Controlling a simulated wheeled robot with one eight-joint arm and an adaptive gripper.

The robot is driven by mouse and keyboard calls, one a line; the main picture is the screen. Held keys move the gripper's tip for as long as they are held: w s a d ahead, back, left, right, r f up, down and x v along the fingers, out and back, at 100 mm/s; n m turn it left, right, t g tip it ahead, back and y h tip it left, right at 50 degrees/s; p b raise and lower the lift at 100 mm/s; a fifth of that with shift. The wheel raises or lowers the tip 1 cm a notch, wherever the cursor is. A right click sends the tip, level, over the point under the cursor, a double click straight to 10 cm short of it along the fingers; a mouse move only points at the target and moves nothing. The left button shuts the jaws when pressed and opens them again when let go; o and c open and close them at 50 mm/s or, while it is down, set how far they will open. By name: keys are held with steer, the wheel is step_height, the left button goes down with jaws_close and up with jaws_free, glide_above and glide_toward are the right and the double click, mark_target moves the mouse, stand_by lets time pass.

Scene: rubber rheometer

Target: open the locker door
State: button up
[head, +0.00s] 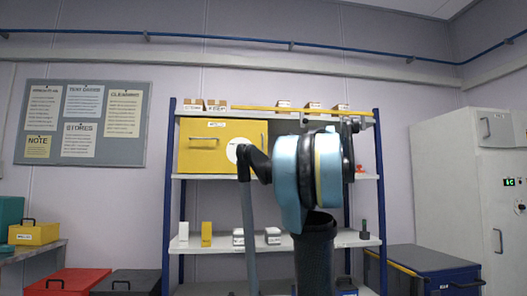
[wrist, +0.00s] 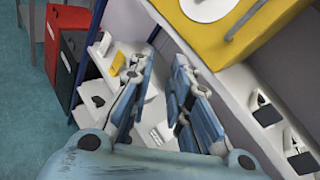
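A yellow locker (head: 208,160) stands on the upper shelf of the rack, its door facing me and apparently closed. In the head view the fingers cannot be made out.
The rack's lower shelf (head: 215,246) holds small boxes. Red (head: 68,281) and black (head: 128,283) bins stand at left, a blue chest (head: 435,272) at right. A tall white cabinet (head: 455,190) with handles is far right. A notice board (head: 82,122) hangs on the wall.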

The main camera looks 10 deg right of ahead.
steer(key=w+d+r+m+t, duration=0.2)
steer(key=d+r+m, duration=0.1)
steer(key=r, duration=0.2)
steer(key=w+d+r+m+t, duration=0.1)
steer(key=w+d+r+m, duration=0.15)
steer(key=d+r, duration=0.2)
steer(key=x, duration=1.1)
steer(key=r+x, duration=0.1)
steer(key=x, duration=0.5)
steer(key=shift+a, duration=0.5)
steer(key=shift+f, duration=0.1)
jaws_close()
steer(key=shift+d, duration=0.1)
